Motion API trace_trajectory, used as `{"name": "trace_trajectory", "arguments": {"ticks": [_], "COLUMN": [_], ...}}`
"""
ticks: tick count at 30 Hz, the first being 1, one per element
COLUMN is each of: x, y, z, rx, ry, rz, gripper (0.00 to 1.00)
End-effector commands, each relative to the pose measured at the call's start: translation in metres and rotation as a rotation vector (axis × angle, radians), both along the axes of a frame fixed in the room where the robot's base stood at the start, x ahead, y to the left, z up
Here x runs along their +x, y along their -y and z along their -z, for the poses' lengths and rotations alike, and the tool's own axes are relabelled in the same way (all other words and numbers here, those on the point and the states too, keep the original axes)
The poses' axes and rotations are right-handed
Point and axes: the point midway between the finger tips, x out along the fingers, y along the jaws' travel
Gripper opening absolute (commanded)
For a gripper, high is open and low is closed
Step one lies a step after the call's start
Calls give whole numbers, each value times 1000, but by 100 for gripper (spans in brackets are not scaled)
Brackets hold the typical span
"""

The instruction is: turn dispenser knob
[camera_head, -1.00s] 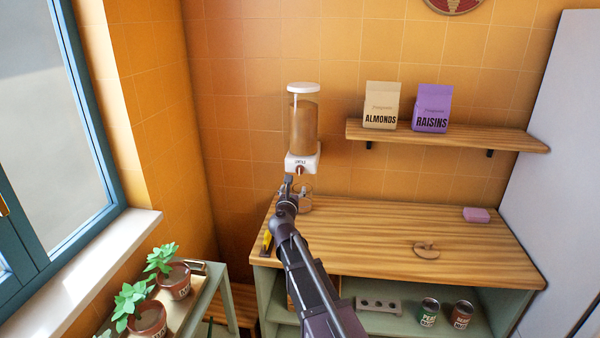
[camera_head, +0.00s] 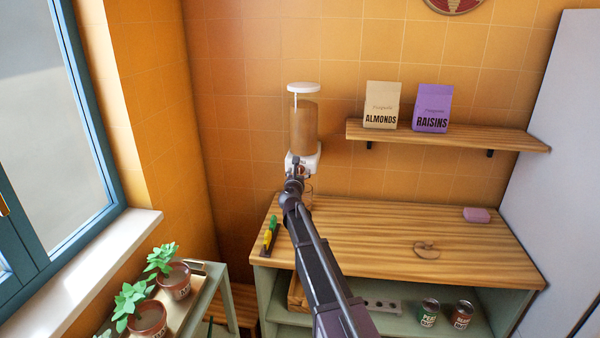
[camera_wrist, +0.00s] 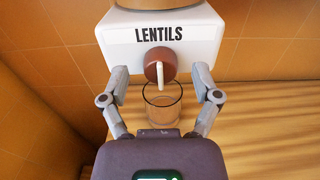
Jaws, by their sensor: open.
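The dispenser (camera_head: 304,128) is on the tiled wall, with a white lid, a clear body of brown contents and a white base. In the wrist view its base (camera_wrist: 200,45) is labelled LENTILS. A round brown knob (camera_wrist: 158,62) with a pale vertical handle sits on the front of the base. My gripper (camera_wrist: 160,98) is open, its fingers on either side of the knob and not visibly touching it. In the head view my gripper (camera_head: 293,172) covers part of the base. A clear glass (camera_wrist: 162,103) stands on the counter below the knob.
The wooden counter (camera_head: 370,225) carries a pink block (camera_head: 477,215), a small wooden piece (camera_head: 426,249) and a green and yellow item (camera_head: 269,236). A shelf (camera_head: 470,136) holds almond and raisin bags. Potted plants (camera_head: 148,318) stand at lower left.

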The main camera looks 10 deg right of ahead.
Motion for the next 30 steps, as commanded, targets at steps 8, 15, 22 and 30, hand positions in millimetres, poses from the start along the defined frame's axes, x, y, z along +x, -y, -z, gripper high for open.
{"name": "trace_trajectory", "arguments": {"ticks": [8, 15, 22, 30], "x": [7, 7, 7, 7], "y": [3, 3, 3, 3], "z": [0, 0, 0, 0], "rx": [0, 0, 0, 22], "ry": [0, 0, 0, 7], "rz": [0, 1, 1, 1], "gripper": [80, 66, 0, 0]}}
